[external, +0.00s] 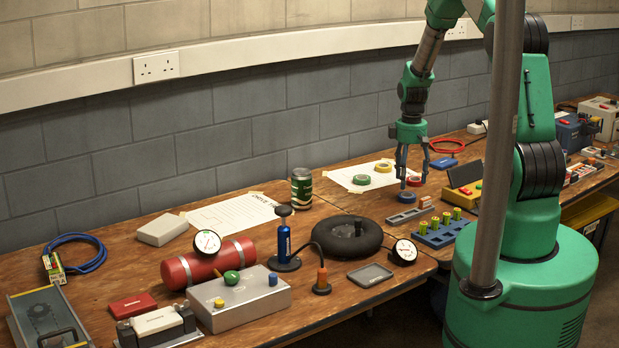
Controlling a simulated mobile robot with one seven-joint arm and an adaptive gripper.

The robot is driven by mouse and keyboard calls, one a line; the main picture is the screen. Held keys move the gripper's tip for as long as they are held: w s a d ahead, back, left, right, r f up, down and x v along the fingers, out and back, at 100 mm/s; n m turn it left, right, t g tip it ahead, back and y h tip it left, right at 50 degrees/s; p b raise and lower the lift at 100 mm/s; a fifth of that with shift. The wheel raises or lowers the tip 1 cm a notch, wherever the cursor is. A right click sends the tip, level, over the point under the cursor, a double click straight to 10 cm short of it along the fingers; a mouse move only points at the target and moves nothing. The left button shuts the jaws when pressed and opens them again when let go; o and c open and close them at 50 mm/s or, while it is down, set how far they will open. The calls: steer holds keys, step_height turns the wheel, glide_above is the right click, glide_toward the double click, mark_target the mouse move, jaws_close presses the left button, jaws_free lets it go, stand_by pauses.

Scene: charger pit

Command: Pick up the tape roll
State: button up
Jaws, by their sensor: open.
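Several tape rolls are at the back of the bench in the external view. A green roll (361,180) and a yellow roll (383,167) lie flat on a white sheet (343,179). A red roll (414,181) is at the sheet's right side, and a blue roll (407,197) lies just in front of it. My gripper (412,176) points down with its fingers apart and empty. In the picture its fingertips straddle the red roll. I cannot tell their exact height or whether they touch it.
A green can (301,188), a black ring (346,236) and a blue pump (284,240) stand left of the gripper. A blue tray with green pegs (441,230) is in front. A black-and-yellow box (464,182) is to the right. The wall is close behind.

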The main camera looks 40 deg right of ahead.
stand_by(0.3)
steer(key=shift+f+b, duration=0.9)
steer(key=shift+f, duration=1.7)
steer(key=shift+c, duration=0.5)
steer(key=c, duration=1)
